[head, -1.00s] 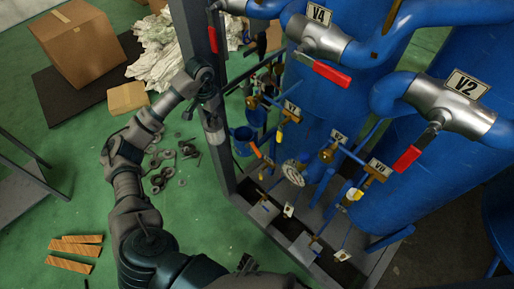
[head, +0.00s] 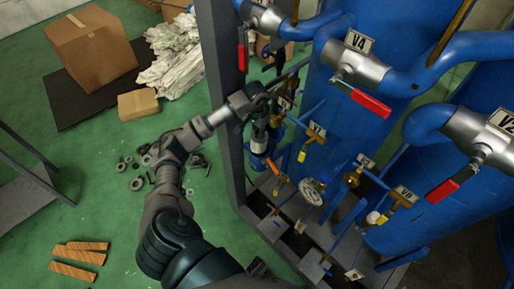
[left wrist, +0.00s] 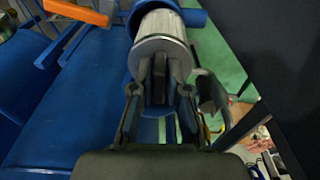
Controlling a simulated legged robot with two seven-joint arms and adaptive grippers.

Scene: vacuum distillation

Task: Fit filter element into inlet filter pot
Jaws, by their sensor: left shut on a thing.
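The filter element is a pale cylinder with a grey end cap (left wrist: 158,50). My left gripper (left wrist: 160,78) is shut on its near end. In the head view, my left gripper (head: 260,112) is beside the dark upright post, with the pale filter element (head: 259,138) below it. The blue inlet filter pot (head: 258,162) is directly under the element. In the left wrist view, the pot's blue rim (left wrist: 133,30) shows around the far part of the element. How deep the element sits in the pot is hidden. My right gripper is out of view.
A dark upright post (head: 222,90) stands close left of my gripper. Small tagged valves and thin blue pipes crowd the right, with an orange handle (head: 279,186) near the pot. Red-handled valve V4 (head: 352,62) is above. Green floor on the left has boxes and loose metal parts.

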